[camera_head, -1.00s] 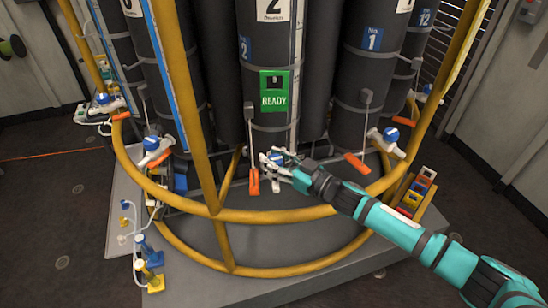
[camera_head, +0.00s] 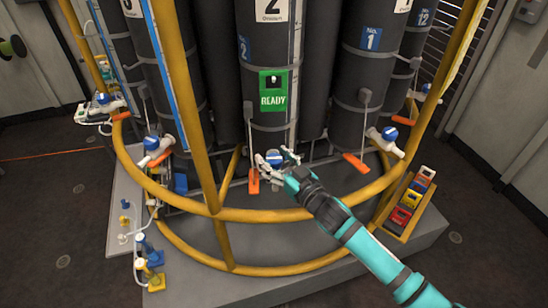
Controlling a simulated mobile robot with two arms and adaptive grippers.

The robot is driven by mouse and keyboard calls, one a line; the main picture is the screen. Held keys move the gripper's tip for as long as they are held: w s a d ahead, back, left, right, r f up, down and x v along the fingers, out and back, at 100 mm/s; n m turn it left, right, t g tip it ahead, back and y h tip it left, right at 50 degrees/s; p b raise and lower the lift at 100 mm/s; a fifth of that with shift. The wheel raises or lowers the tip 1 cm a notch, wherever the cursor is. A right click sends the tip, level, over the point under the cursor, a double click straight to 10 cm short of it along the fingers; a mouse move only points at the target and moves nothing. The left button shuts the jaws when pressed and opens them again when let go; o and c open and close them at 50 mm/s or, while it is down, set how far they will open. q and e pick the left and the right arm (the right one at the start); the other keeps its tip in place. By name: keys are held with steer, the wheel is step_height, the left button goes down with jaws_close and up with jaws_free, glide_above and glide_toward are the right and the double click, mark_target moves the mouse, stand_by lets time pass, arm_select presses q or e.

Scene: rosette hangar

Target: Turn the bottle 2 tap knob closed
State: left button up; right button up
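Bottle 2 (camera_head: 268,40) is the dark cylinder in the middle, with a "2" label. A green READY sign (camera_head: 273,90) hangs on its front. Its blue tap knob (camera_head: 274,155) is low on the bottle. My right gripper (camera_head: 277,160) reaches in from the lower right, its fingers spread apart on either side of the knob. I cannot tell whether they touch it. An orange tag or lever (camera_head: 254,182) hangs just left of the knob. My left gripper is out of view.
A yellow rail (camera_head: 250,215) curves in front of the bottles, under my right arm. Bottle 1 (camera_head: 370,60) stands to the right with its own blue knob (camera_head: 389,133). A yellow rack of coloured blocks (camera_head: 411,203) is at the right on the grey platform (camera_head: 205,288).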

steer(key=shift+w+a, duration=0.1)
steer(key=v, duration=1.2)
